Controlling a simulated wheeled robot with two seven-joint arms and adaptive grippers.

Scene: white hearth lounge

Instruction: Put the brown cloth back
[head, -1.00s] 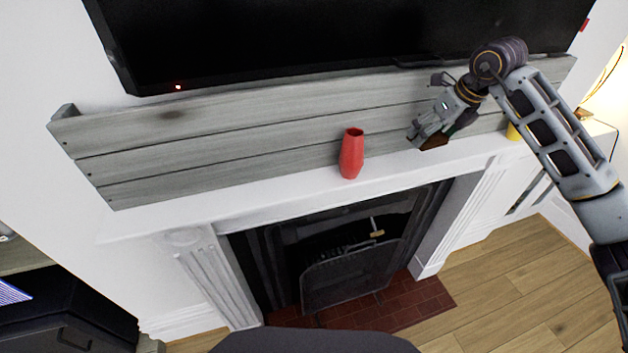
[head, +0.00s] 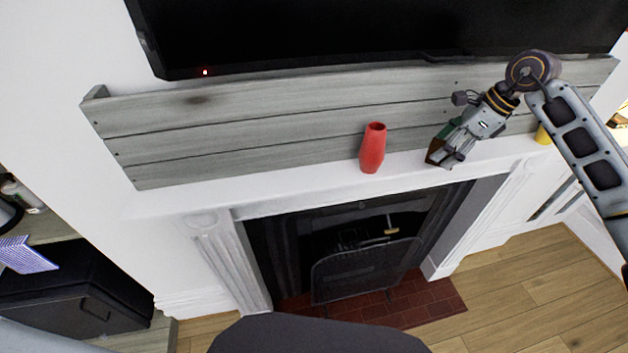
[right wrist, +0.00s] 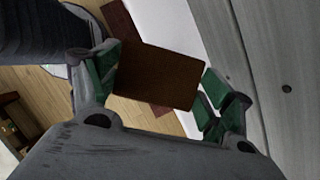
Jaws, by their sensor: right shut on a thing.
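The brown cloth (right wrist: 158,78) is a flat dark brown piece between the green finger pads of my right gripper (right wrist: 160,88) in the right wrist view. In the head view, my right gripper (head: 442,158) is shut on it above the right half of the white mantel shelf (head: 290,192), to the right of the red vase. Only a small brown patch of the cloth (head: 434,151) shows there, beside the fingers. Whether it touches the shelf I cannot tell. My left gripper is out of view.
The red vase (head: 373,148) stands on the mantel just left of my right gripper. A yellow object (head: 543,135) is further right. Grey boards (head: 260,128) and a black TV (head: 330,35) are behind. The mantel's left part is bare. The fireplace screen (head: 365,270) is below.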

